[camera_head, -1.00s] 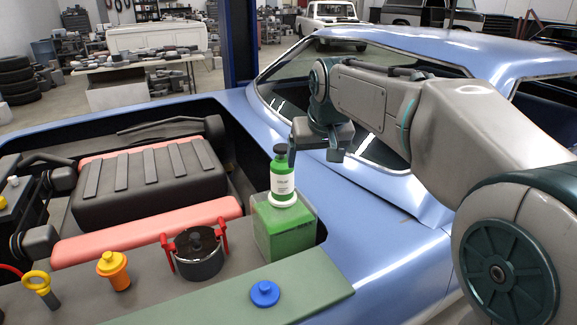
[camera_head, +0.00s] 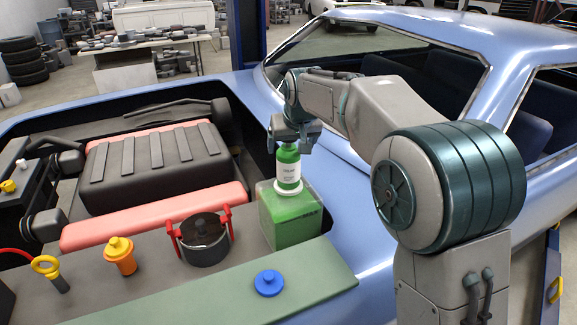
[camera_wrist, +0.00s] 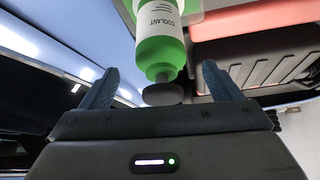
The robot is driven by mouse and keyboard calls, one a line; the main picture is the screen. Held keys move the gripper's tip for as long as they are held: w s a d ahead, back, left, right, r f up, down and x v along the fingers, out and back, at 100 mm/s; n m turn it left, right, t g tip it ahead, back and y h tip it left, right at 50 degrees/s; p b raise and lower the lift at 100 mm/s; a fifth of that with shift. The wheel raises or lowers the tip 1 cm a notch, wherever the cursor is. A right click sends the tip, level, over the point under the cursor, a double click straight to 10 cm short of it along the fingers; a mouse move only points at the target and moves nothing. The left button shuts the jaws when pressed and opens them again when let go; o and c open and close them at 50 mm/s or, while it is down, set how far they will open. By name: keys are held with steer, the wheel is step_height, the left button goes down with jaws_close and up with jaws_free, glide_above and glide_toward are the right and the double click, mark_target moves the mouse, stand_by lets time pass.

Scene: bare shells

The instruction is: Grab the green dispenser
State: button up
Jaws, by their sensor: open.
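The green dispenser (camera_head: 288,168) is a green bottle with a white label and a dark cap. It stands upright on a white disc on top of a green translucent box (camera_head: 291,221). My gripper (camera_head: 289,146) is at the bottle's top, and its cap is mostly hidden behind the fingers in the head view. In the wrist view my gripper (camera_wrist: 157,90) is open, with one finger on each side. The bottle (camera_wrist: 160,38), labelled COOLANT, has its dark cap between the fingers, with gaps on both sides.
A dark pot (camera_head: 204,242) with red handles, an orange capped piece (camera_head: 120,256), a yellow ring dipstick (camera_head: 46,266) and a blue cap (camera_head: 268,283) are to the left and front. The blue car body (camera_head: 350,225) lies right. A black ribbed engine cover (camera_head: 150,170) is behind.

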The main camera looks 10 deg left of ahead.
mark_target(289, 148)
steer(key=p+x, duration=0.1)
steer(key=x, duration=0.3)
steer(key=shift+w+a+f, duration=0.1)
steer(key=shift+w+f, duration=0.05)
steer(key=shift+f, duration=0.2)
steer(key=shift+r, duration=0.1)
jaws_close()
